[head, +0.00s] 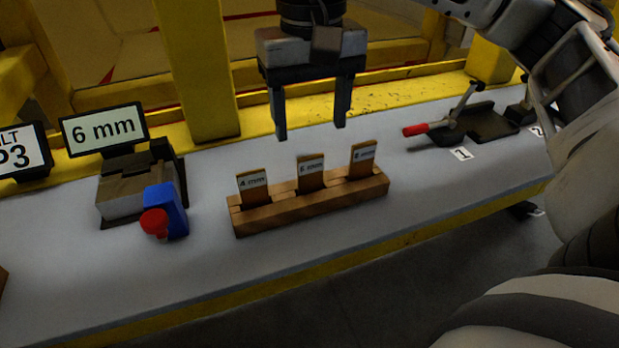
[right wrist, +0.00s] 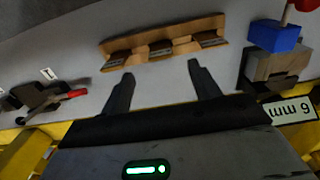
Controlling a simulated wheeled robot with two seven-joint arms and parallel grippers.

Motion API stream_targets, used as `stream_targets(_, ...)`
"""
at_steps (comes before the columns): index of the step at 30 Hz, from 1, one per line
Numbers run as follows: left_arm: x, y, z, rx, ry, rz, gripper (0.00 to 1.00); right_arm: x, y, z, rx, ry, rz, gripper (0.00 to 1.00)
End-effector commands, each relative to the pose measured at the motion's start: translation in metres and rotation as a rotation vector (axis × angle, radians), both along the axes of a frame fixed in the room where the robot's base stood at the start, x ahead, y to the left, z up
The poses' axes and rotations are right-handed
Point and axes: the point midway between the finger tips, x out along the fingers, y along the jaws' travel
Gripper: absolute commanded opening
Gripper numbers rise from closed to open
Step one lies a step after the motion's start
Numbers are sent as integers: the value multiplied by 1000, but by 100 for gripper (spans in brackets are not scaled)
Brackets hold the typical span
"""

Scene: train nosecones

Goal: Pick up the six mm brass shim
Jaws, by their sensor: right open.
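Three brass shims stand upright in slots of a wooden rack on the grey bench. The middle one, the six mm shim (head: 311,172), has a white label that seems to read 6 mm. The 4 mm shim (head: 253,186) is to its left and another shim (head: 362,159) to its right. The wooden rack (head: 300,209) also shows in the right wrist view (right wrist: 190,24). My right gripper (head: 311,132) is open and empty, pointing down above and behind the rack. In the right wrist view its fingers (right wrist: 162,83) are spread, with the shims beyond the tips. My left gripper is not seen.
At left stands a vice-like fixture (head: 128,188) with a blue block (head: 166,209), a red knob (head: 154,222) and a 6 mm sign (head: 104,128). A red-handled clamp (head: 455,118) lies at right. Yellow rails run behind; the bench front is clear.

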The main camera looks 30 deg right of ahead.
Motion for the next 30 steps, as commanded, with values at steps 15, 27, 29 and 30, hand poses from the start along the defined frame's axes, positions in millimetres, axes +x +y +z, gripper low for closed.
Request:
stream_targets(15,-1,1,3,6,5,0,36,0,-1,-60,1,4,-1,62)
stream_targets(27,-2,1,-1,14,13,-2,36,1,-1,-91,3,-1,0,62)
stream_targets(29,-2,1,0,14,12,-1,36,1,-1,-91,2,1,0,62)
stream_targets(30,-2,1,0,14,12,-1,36,1,-1,-91,2,1,0,56)
